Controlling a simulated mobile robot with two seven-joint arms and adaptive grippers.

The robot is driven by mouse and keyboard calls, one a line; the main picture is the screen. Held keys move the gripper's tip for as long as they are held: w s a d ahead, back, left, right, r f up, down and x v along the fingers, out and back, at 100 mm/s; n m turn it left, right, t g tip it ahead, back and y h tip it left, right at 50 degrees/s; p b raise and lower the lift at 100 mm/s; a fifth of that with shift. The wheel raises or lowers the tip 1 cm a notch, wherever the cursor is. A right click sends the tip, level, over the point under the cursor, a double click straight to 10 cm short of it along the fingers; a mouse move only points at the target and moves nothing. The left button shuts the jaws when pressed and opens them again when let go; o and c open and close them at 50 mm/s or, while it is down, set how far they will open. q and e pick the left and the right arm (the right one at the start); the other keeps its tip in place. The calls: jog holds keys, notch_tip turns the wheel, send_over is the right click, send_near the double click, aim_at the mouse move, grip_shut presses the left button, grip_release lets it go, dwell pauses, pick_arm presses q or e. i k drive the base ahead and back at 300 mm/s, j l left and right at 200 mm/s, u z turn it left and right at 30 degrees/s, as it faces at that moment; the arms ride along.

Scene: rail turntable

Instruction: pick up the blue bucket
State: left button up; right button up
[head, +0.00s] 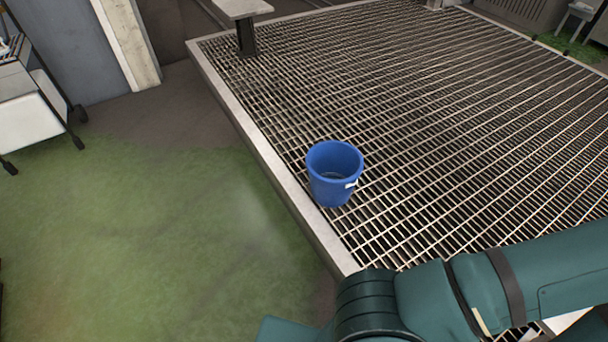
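The blue bucket (328,190) stands upright on the metal grating (430,110), near its left edge. Its open top faces up, and a small white label or clip shows on its right side. Nothing touches the bucket. A dark green arm of mine comes in from the lower right, in front of the bucket and apart from it. Neither of my grippers shows in the head view.
A pale raised border (275,168) edges the grating. Green ground (140,240) lies open to the left. A white cart (30,112) stands at the far left. A post with a flat top (245,10) stands on the grating's far left corner.

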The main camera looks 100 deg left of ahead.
aim_at(333, 167)
jog(key=u, duration=3.2)
jog(key=k+l+z, duration=0.1)
jog(key=k+z, duration=0.15)
jog(key=k, duration=0.4)
jog(key=z, duration=1.55)
jog(key=j+z, duration=0.45)
jog(key=j, duration=1.3)
jog(key=k+j, duration=0.15)
jog(key=j, duration=0.85)
